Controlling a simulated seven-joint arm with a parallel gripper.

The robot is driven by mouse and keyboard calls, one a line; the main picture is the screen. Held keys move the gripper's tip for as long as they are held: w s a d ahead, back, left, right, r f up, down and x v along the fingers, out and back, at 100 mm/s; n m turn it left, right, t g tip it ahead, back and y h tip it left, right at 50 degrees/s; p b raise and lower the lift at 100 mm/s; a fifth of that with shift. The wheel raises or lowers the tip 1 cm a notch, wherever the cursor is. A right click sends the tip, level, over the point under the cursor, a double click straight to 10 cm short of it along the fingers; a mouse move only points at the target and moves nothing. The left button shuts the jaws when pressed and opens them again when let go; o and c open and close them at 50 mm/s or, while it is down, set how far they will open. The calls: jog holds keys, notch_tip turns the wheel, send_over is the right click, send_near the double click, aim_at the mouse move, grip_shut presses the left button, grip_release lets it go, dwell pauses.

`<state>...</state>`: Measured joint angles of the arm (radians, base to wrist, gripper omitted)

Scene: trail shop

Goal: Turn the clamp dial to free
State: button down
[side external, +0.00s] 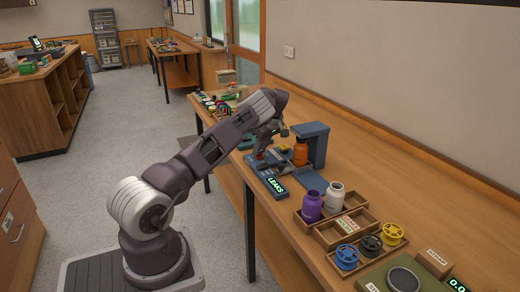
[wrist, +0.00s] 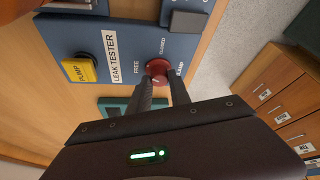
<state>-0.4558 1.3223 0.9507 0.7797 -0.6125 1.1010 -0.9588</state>
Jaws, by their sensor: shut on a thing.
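The clamp dial (wrist: 157,68) is a round red knob on the blue leak tester (wrist: 118,36). FREE is printed to its left and CLOSED at its upper right; I cannot tell clearly which its pointer faces. My gripper (wrist: 163,80) is shut on the dial, with a dark finger on either side that hides part of it. In the side external view, my gripper (side external: 262,150) reaches down over the leak tester (side external: 266,173), whose green display (side external: 276,186) reads LEAKS. An orange bottle (side external: 300,153) stands under the blue upright.
A yellow PUMP button (wrist: 78,69) is left of the dial.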

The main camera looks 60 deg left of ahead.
jog(key=shift+n, duration=0.7)
jog(key=shift+f+n+g, duration=0.1)
jog(key=shift+n+g, duration=0.2)
jog(key=c, duration=1.2)
grip_release()
jog(key=v, duration=0.5)
jog(key=shift+w+r, duration=0.1)
jog(key=shift+r, duration=0.3)
jog(key=shift+v, duration=0.75)
jog(key=shift+d, duration=0.1)
